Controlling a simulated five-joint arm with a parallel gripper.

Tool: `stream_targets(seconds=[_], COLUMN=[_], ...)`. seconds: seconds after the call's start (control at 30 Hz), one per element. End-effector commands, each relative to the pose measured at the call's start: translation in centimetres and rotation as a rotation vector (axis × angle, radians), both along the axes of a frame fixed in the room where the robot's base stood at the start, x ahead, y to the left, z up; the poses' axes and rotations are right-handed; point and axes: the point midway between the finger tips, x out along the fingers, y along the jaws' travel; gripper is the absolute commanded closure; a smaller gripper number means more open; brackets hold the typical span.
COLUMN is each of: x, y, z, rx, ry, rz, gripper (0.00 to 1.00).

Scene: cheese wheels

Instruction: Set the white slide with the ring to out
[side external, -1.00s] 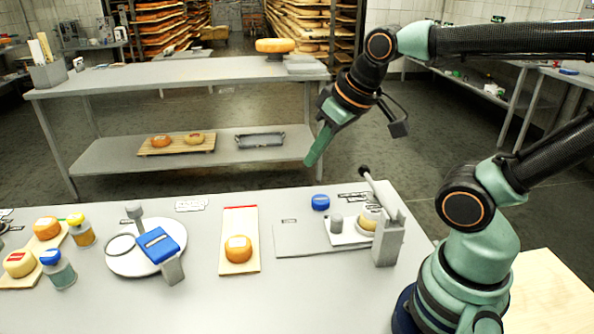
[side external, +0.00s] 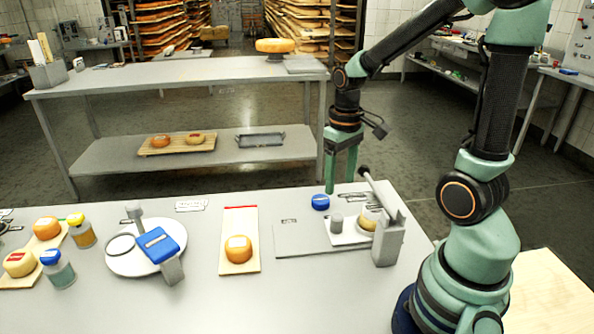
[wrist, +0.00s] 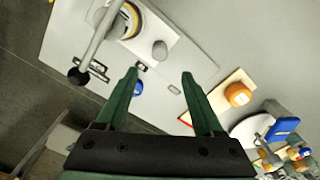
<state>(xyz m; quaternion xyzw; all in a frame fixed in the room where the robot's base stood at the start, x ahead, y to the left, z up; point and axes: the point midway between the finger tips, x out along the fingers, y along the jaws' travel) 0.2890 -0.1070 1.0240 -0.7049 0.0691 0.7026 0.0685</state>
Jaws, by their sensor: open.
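The white slide (side external: 343,239) lies on a grey base plate (side external: 293,240) on the near table. It carries a grey knob (side external: 337,222) and a ring-like hoop around a pale yellow cheese (side external: 369,217). A grey lever press with a black ball handle (side external: 388,242) stands over the slide's right end and partly hides it. The slide (wrist: 143,46) and knob (wrist: 160,50) also show in the wrist view. My gripper (side external: 340,184) is open and empty, pointing down above the table's back edge behind the slide. Its fingers (wrist: 159,82) are spread apart in the wrist view.
A blue round object (side external: 320,202) lies close by the plate, near my fingers. A board with an orange cheese (side external: 238,249) and a white round plate (side external: 128,262) with a blue-topped device stand to the left. Small label cards lie along the back.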

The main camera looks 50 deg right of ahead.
Motion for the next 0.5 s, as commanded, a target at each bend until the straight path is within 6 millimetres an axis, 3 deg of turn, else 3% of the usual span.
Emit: stream_targets(seconds=[0.17, 0.5], x=[-0.1, -0.2], y=[-0.1, 0.0], z=[-1.4, -7.2], rx=[0.003, 0.004], ry=[0.009, 0.010], rz=[-0.001, -0.001], gripper=[0.31, 0.31])
